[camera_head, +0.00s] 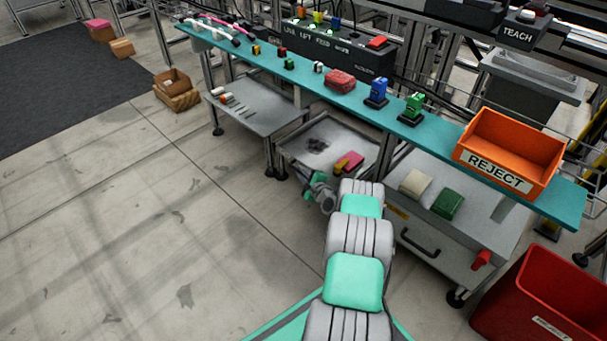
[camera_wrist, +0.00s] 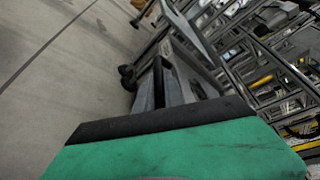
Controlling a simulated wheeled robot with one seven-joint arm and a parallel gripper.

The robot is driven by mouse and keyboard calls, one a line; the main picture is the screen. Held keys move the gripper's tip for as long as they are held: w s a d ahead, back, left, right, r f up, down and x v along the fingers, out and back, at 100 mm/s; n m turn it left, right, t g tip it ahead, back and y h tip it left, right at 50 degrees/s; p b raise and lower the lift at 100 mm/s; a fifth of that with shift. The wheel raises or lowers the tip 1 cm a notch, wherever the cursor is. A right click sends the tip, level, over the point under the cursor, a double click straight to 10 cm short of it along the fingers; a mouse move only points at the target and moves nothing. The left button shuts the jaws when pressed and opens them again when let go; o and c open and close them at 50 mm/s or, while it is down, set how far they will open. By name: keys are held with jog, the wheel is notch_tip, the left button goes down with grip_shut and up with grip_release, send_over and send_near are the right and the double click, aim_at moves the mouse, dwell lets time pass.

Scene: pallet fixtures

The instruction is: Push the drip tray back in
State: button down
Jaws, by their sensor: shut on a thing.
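The drip tray (camera_head: 318,128) is a shallow grey tray with a dark stain, low under the teal bench in the head view. It sticks out toward the floor side. A pink and yellow item (camera_head: 348,162) lies at its right. My gripper (camera_head: 310,188) is at the tray's front edge, partly hidden by my arm. In the wrist view my gripper (camera_wrist: 168,85) is shut at a dark bar on the tray's front, and the tray's grey side (camera_wrist: 190,65) runs away beyond it. The exact grip is hard to see.
The teal bench (camera_head: 330,97) overhangs the tray. A grey low table (camera_head: 258,108) stands to the left, and a grey drawer cabinet (camera_head: 425,235) to the right. A red bin (camera_head: 545,300) stands at lower right.

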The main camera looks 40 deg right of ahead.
jog(key=shift+d, duration=0.3)
jog(key=c, duration=1.7)
grip_release()
jog(key=shift+d, duration=0.1)
jog(key=shift+r, duration=0.1)
jog(key=p+v, duration=0.1)
jog(key=v, duration=0.1)
jog(key=p+v, duration=0.1)
jog(key=v, duration=0.2)
jog(key=p+v, duration=0.1)
jog(key=v, duration=0.1)
jog(key=shift+s+a+p, duration=0.3)
jog(key=shift+s, duration=0.1)
jog(key=shift+s+f, duration=0.15)
jog(key=shift+f, duration=0.05)
